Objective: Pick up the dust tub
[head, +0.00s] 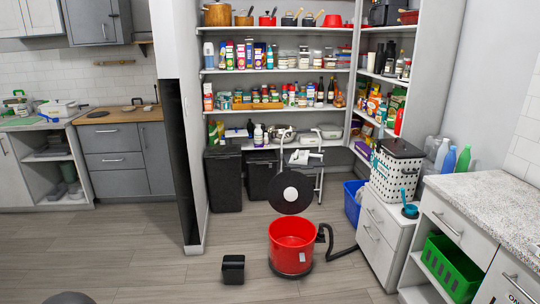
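A round red tub (291,247), which looks like the dust tub, stands upright and open at the top on the wood floor. It has a dark base and a small light patch on its front. A black round lid-like disc (290,193) with a pale centre shows just behind and above it; I cannot tell if they are joined. A black hose (341,252) lies at the tub's right side. Neither of my grippers is in view.
A small black box (233,268) stands on the floor left of the tub. White drawers (379,239) with a dotted basket (396,172) stand to the right, a blue bin (353,201) behind. Black bins (223,179) are at the back. Floor at left is clear.

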